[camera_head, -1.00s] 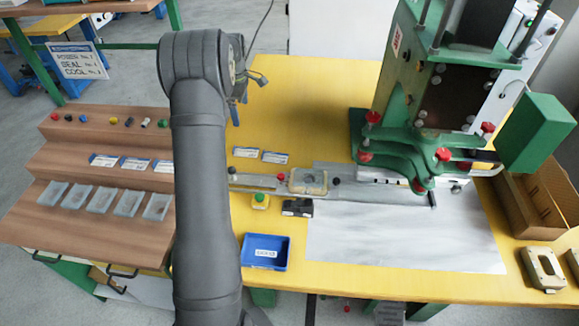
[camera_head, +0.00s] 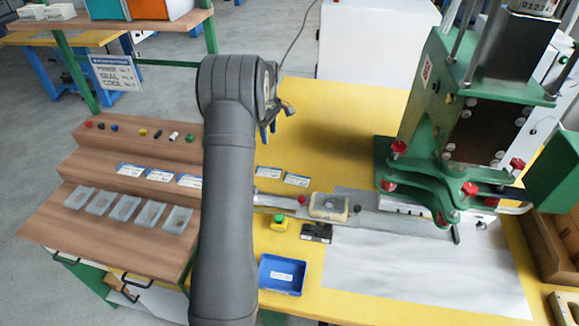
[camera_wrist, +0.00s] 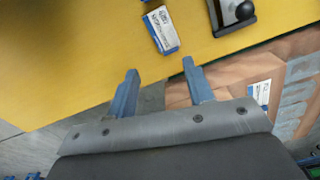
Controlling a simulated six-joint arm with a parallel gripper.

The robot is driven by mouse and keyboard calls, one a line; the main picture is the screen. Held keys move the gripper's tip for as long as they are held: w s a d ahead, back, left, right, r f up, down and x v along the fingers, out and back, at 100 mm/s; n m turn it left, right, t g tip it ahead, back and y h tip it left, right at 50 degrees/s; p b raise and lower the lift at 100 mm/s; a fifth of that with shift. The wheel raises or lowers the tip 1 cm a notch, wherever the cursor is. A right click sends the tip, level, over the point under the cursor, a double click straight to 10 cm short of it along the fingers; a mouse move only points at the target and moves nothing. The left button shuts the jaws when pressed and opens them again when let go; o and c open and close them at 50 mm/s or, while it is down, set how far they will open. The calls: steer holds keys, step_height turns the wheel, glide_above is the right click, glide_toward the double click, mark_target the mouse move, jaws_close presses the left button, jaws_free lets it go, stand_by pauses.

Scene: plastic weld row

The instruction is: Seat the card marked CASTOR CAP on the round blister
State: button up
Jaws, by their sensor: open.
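My gripper (camera_head: 268,133) is open and empty above the yellow table, left of the press. Its two blue fingers stand apart in the wrist view (camera_wrist: 160,70). Two white-and-blue cards, a left one (camera_head: 268,172) and a right one (camera_head: 297,180), lie on the table behind the metal rail. One card (camera_wrist: 160,30) shows beyond the fingertips in the wrist view. Three similar cards (camera_head: 159,175) lie on the middle wooden step. Their print is too small to read, so I cannot tell which is CASTOR CAP. A clear blister (camera_head: 328,206) sits in the rail's pale fixture; its shape is unclear.
The green press (camera_head: 440,130) stands right of the fixture. Several clear trays (camera_head: 122,208) sit on the lowest step (camera_head: 60,222). A blue bin (camera_head: 282,274), a yellow-green button box (camera_head: 280,223) and a black block (camera_head: 317,233) lie in front of the rail.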

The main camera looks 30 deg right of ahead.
steer(key=f+m, duration=0.1)
steer(key=m, duration=0.1)
steer(key=s+d+f+m, duration=0.1)
steer(key=m, duration=0.1)
steer(key=shift+s+f, duration=0.2)
steer(key=shift+f, duration=0.1)
steer(key=c, duration=0.6)
steer(key=m, duration=1.3)
glide_toward(297, 178)
steer(key=w+a, duration=0.2)
steer(key=a, duration=0.1)
steer(key=shift+w+a, duration=0.15)
steer(key=shift+w, duration=0.25)
steer(key=shift+c, duration=0.2)
steer(key=shift+f, duration=3.4)
jaws_close()
